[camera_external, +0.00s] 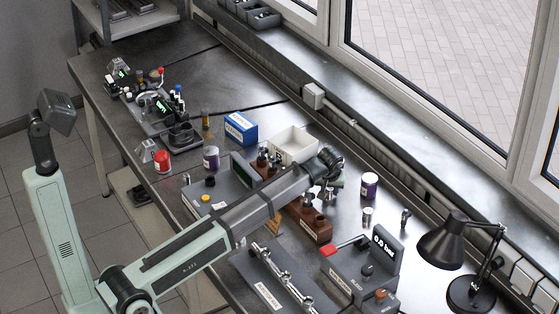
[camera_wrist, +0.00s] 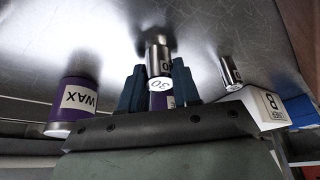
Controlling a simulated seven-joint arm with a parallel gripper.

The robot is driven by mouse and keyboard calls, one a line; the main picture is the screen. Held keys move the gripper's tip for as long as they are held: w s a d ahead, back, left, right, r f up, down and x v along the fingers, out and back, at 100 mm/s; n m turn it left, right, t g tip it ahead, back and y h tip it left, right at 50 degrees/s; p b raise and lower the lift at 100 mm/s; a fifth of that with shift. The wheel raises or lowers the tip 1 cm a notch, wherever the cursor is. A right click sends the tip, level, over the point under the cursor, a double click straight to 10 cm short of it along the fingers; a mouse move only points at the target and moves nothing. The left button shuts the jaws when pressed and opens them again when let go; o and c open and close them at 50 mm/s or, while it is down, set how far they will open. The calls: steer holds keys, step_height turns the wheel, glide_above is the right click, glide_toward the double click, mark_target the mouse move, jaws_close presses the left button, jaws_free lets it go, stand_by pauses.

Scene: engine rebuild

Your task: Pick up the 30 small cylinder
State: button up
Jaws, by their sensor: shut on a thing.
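The 30 small cylinder (camera_wrist: 158,62) is a shiny metal piece with "30" on its pale end face. In the wrist view it sits between the two dark blue fingers of my gripper (camera_wrist: 158,88), which is shut on it. In the external view my gripper (camera_external: 326,180) is over the bench beside the brown holed block, and I cannot clearly make out the cylinder there. Whether the cylinder is clear of the surface, I cannot tell.
A purple WAX can (camera_wrist: 80,95) and another small metal cylinder (camera_wrist: 231,72) stand to either side, near a white box (camera_wrist: 262,103). The brown block (camera_external: 310,222), a red-handled grey fixture (camera_external: 352,268) and a black lamp (camera_external: 450,245) are near my arm.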

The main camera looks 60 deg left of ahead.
jaws_close()
steer(key=shift+r, duration=0.15)
